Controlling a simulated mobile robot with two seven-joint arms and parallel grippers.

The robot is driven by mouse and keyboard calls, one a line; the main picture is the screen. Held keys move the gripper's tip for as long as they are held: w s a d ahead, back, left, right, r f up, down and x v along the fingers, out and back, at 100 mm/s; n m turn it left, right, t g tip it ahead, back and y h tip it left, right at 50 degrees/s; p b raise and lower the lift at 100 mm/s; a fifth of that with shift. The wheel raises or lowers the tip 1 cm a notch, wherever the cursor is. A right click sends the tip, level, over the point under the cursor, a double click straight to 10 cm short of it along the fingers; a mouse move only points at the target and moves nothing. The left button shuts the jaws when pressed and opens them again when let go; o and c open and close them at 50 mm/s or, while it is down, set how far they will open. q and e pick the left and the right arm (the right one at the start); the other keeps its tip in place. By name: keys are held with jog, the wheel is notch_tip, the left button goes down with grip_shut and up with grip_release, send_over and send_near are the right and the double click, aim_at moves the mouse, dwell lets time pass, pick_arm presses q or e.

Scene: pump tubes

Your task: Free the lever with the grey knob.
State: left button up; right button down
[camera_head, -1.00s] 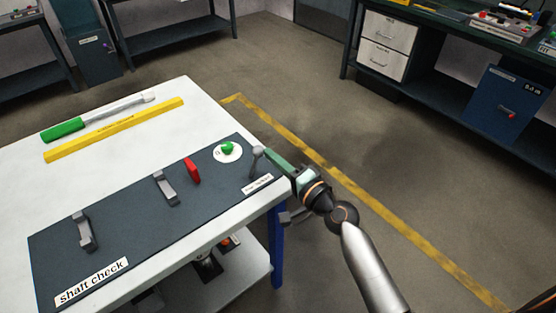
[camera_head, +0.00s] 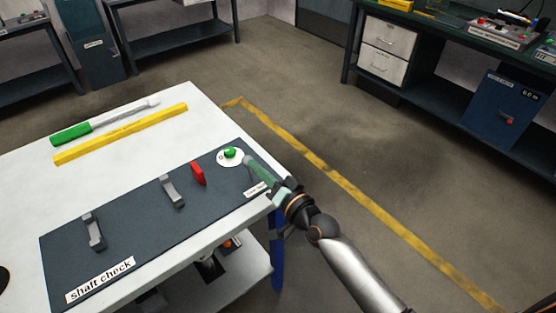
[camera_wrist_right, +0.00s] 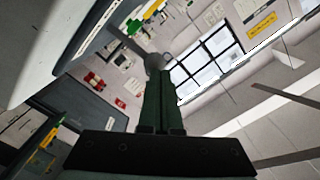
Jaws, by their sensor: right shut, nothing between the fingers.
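The dark shaft check panel (camera_head: 120,215) lies on the white table. In the right wrist view, the lever's round grey knob (camera_wrist_right: 154,62) is right at the fingertips, with its stem running up and left. In the head view my right gripper (camera_head: 251,164) reaches over the panel's right end from the right and largely covers the lever. Its green fingers, also in the right wrist view (camera_wrist_right: 158,84), are shut and hold nothing. The knob looks close against the tips; contact is not certain. My left gripper is out of view.
A green knob on a white dial (camera_head: 230,154) is just left of the fingertips. A red lever (camera_head: 198,174) and grey brackets (camera_head: 172,191) stand further left. A green-handled tool (camera_head: 72,134) and yellow bar (camera_head: 120,135) lie behind the panel.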

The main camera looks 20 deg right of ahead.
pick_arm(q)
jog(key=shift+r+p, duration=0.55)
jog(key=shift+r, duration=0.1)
pick_arm(e)
jog(key=shift+s+a+f+n, duration=0.15)
jog(key=shift+s+a+n, duration=0.1)
jog(key=shift+a+n, duration=0.7)
dwell(1.1)
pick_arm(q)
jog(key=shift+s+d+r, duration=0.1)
pick_arm(e)
jog(key=shift+d, duration=0.2)
